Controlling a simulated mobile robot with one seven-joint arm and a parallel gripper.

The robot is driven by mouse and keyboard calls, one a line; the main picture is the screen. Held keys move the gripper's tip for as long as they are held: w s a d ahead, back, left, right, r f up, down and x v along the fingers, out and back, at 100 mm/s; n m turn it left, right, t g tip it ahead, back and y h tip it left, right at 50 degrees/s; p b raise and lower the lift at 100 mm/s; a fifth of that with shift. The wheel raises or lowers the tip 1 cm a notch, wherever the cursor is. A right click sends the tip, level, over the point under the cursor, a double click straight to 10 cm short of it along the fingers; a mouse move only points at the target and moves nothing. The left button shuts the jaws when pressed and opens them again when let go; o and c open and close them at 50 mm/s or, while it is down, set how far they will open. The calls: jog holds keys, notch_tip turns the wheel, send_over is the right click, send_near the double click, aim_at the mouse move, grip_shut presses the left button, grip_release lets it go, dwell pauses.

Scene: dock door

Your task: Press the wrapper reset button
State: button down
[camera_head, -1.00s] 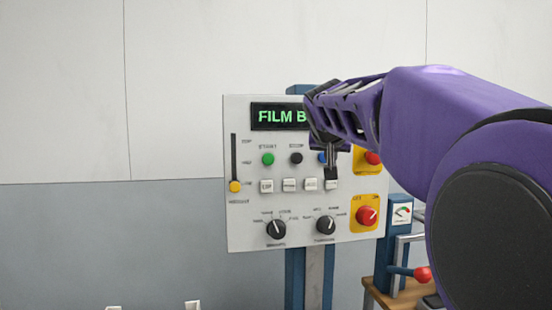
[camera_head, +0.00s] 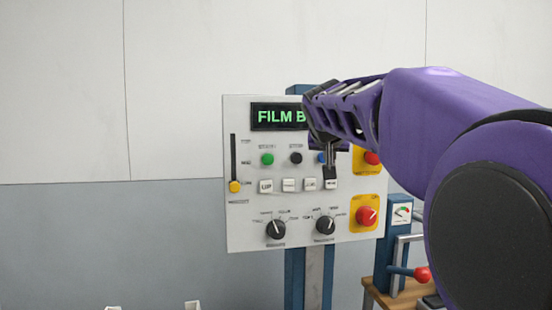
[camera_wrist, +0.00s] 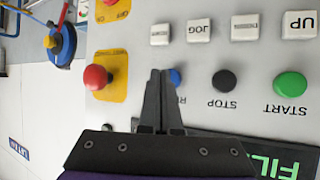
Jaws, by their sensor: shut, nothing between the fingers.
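The wrapper control panel (camera_head: 245,215) stands upright ahead of me. The blue button (camera_head: 321,157) is in its upper button row, right of the black STOP button (camera_head: 296,158) and partly behind my gripper. In the wrist view, which shows the panel upside down, the blue button (camera_wrist: 175,77) has a label starting with R, the rest covered by my fingers. My gripper (camera_head: 330,180) is shut and empty. In the wrist view its fingertips (camera_wrist: 160,73) overlap the edge of the blue button; I cannot tell whether they touch the panel.
A green START button (camera_head: 267,159) and several white buttons (camera_head: 289,185) are close by. A red knob (camera_head: 367,215) on a yellow plate sits lower right, another red knob (camera_head: 372,157) above. The display (camera_head: 275,116) reads "FILM B", partly hidden. A red-handled lever (camera_head: 420,273) stands right.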

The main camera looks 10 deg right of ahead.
jog(key=shift+w, duration=0.25)
jog(key=shift+w, duration=0.5)
dwell(0.6)
dwell(0.3)
jog(key=shift+s, duration=0.95)
jog(key=shift+b, duration=0.3)
jog(key=s+b, duration=0.1)
jog(key=s, duration=0.4)
jog(key=shift+r+b, duration=0.1)
jog(key=shift+b, duration=0.2)
jog(key=shift+s, duration=0.1)
